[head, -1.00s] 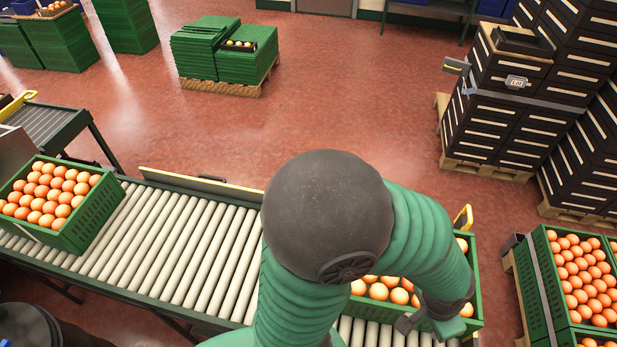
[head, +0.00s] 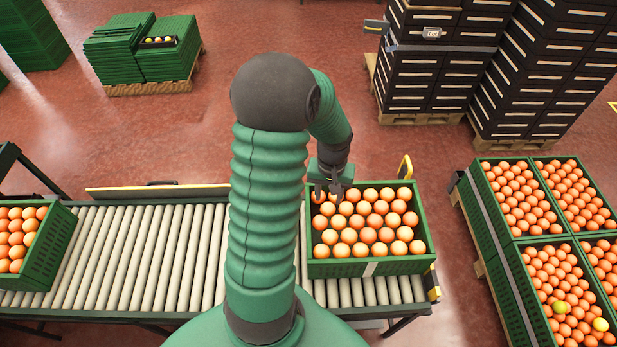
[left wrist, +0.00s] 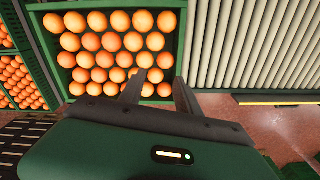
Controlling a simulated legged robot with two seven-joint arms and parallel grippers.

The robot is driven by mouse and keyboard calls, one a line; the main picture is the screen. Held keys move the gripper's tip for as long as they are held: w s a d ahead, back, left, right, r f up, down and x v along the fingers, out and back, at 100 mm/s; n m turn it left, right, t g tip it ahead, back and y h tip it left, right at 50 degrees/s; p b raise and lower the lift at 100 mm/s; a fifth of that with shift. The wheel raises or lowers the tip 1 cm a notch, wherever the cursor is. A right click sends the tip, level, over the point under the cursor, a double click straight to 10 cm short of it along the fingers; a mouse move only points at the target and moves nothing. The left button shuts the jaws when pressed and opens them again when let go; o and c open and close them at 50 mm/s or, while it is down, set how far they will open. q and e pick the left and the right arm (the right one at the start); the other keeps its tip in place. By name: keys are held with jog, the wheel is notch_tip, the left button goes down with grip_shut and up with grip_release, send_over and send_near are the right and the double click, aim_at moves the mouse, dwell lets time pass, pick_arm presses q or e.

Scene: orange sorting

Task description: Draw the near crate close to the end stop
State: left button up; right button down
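The near crate (head: 345,268) is green, full of oranges, and sits on the right end of the roller conveyor. It also shows in the left wrist view (left wrist: 183,25). Yellow-and-black end stop parts (head: 433,284) stand at the conveyor's right end, close to the crate's right wall. My left gripper (head: 332,190) is over the crate's far left corner. In the left wrist view its two fingers (left wrist: 160,85) are apart, one over the oranges and one by the crate's wall. Whether they touch the wall I cannot tell. My right gripper is not in view.
Another orange-filled green crate (head: 50,250) sits at the conveyor's left end. Bare rollers (head: 140,245) lie between the crates. A yellow-edged rail (head: 150,191) runs along the far side. Full crates (head: 510,250) on a pallet stand right of the conveyor; black crate stacks (head: 430,75) stand behind.

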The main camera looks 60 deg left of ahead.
aim_at(309, 219)
pick_arm(q)
jog(key=s+a+n, duration=0.2)
jog(key=s+a, duration=0.1)
jog(key=a, duration=0.2)
jog(key=shift+s, duration=0.35)
jog(key=shift+w+f, duration=0.1)
notch_tip(309, 219, down, 17)
jog(key=shift+r, duration=0.1)
grip_shut()
dwell(1.3)
